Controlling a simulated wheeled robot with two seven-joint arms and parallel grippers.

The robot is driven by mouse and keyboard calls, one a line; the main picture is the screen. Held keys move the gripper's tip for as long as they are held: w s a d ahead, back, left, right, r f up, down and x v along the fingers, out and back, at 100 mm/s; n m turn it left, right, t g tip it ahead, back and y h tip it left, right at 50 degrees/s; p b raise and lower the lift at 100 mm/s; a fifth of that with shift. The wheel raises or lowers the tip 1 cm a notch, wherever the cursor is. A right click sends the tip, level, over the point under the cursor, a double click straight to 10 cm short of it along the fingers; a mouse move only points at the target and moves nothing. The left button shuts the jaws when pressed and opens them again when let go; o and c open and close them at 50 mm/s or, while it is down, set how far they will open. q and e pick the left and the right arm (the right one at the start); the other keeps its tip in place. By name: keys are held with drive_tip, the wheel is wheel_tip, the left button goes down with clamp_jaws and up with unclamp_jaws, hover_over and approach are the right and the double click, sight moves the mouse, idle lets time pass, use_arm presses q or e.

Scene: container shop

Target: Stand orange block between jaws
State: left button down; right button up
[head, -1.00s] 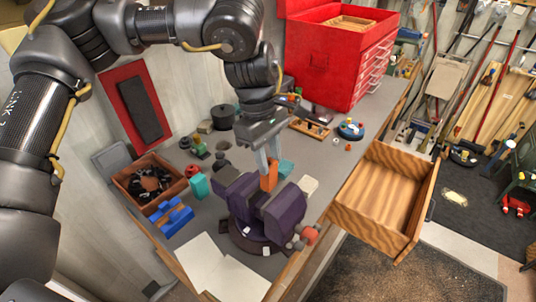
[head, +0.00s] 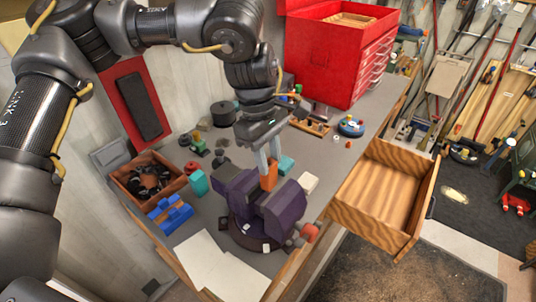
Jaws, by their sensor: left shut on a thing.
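The orange block (head: 268,178) is upright between the fingers of my left gripper (head: 268,160), which is shut on it. The block is at the gap between the jaws of the purple vise (head: 262,217) on the workbench. Its lower end is hidden by the vise, so I cannot tell whether it touches the jaws or the bottom of the gap. My right gripper is not in view.
A teal block (head: 285,166) and a cream block (head: 308,182) lie by the vise. A red tool chest (head: 325,60) stands behind. An open wooden drawer (head: 390,205) juts out at right.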

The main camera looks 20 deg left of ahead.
sight(271, 188)
use_arm(q)
drive_tip(key=shift+a+b+x, duration=0.15)
drive_tip(key=shift+b+x, duration=0.45)
drive_tip(key=shift+x, duration=0.3)
drive_tip(key=shift+a+b+x, duration=0.2)
drive_tip(key=shift+b+x, duration=0.35)
drive_tip(key=shift+x, duration=0.4)
drive_tip(key=shift+a+b+x, duration=0.15)
drive_tip(key=shift+b+x, duration=0.45)
drive_tip(key=shift+x, duration=0.3)
drive_tip(key=shift+w, duration=0.2)
drive_tip(key=c, duration=1)
unclamp_jaws()
drive_tip(key=shift+f, duration=0.1)
drive_tip(key=shift+o, duration=0.2)
drive_tip(key=p+v, duration=0.1)
drive_tip(key=v, duration=0.1)
drive_tip(key=p+v, duration=0.2)
drive_tip(key=d+p+v, duration=0.1)
drive_tip(key=p+v, duration=0.1)
drive_tip(key=shift+s, duration=0.25)
